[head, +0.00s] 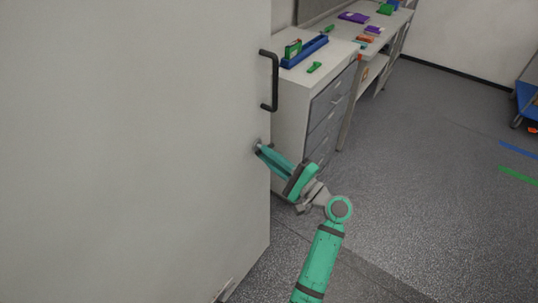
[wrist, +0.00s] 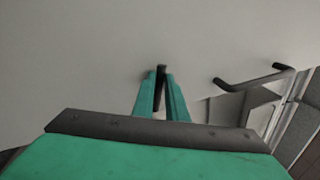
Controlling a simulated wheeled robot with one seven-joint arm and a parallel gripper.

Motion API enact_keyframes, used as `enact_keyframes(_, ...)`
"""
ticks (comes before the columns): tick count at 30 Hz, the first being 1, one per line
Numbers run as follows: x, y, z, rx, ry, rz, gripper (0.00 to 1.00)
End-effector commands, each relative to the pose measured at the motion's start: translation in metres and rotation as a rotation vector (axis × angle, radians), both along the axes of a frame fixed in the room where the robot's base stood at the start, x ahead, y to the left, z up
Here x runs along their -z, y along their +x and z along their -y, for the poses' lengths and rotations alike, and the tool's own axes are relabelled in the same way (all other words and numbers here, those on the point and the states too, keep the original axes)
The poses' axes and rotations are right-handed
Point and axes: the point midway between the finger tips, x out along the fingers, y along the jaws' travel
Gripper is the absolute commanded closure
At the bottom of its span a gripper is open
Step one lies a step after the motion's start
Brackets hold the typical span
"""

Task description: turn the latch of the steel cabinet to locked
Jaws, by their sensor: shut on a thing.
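The steel cabinet (head: 130,130) fills the left of the head view with its large pale grey face. Its latch is a small dark lever (wrist: 161,73) in the wrist view, standing out from the pale face. My gripper (wrist: 160,85) has its two green fingers shut on the latch, one on either side. In the head view my gripper (head: 260,147) reaches the cabinet's right edge, below the dark door handle (head: 275,80). The latch is mostly hidden by the fingers, so its turn angle is hard to tell. The handle (wrist: 252,78) also shows right of the fingers in the wrist view.
A drawer unit (head: 325,115) stands behind the cabinet edge, with a blue tray (head: 305,52) and green pieces on top. A workbench (head: 382,28) with several coloured parts runs beyond it. The grey floor (head: 430,150) at right is open. A blue cart (head: 527,98) stands at far right.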

Motion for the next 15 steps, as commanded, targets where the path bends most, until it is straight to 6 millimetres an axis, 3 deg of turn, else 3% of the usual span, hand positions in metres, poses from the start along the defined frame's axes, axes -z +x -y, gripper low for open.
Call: enact_keyframes(15,0.0057,0.0011,0.0015,0.003,-0.177,0.243,1.00)
